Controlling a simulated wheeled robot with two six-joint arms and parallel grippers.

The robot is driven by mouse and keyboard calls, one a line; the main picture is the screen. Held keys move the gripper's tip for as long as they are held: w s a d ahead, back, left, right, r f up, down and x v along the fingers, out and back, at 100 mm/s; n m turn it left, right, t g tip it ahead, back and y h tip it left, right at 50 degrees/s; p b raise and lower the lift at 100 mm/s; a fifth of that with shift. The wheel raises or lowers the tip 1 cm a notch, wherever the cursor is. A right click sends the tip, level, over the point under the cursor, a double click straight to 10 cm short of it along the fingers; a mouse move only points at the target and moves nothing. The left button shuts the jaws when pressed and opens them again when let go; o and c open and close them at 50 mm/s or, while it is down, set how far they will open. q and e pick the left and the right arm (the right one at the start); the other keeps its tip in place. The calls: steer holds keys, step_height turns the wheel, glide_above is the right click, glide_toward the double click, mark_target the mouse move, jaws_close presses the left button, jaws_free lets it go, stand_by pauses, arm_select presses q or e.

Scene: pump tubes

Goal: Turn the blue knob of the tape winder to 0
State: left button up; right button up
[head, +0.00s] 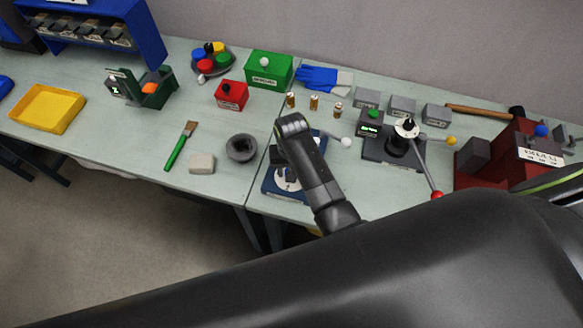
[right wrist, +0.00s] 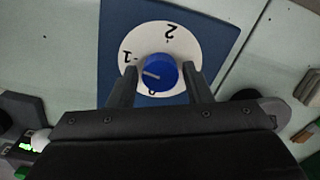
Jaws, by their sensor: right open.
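The tape winder has a blue base (head: 270,187) near the front edge of the table, partly hidden under my right arm in the head view. In the right wrist view its blue knob (right wrist: 163,68) sits on a white dial (right wrist: 188,48) marked 0, 1 and 2. The white line on the knob points left, between the 1 and the 0, seemingly nearer the 1. My right gripper (right wrist: 160,80) is open, with one finger on each side of the knob; I cannot tell whether they touch it. My left gripper is not in view.
A dark round bowl (head: 241,148) and a beige block (head: 202,164) stand left of the winder. A black device with levers (head: 378,155) stands to its right, and a white-balled lever (head: 346,143) is close to my arm. The front left table is mostly clear around a green-handled brush (head: 177,152).

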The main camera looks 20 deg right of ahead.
steer(key=m, duration=0.4)
steer(key=shift+m, duration=2.1)
steer(key=c, duration=0.8)
steer(key=shift+c, duration=0.2)
steer(key=shift+n, duration=1.7)
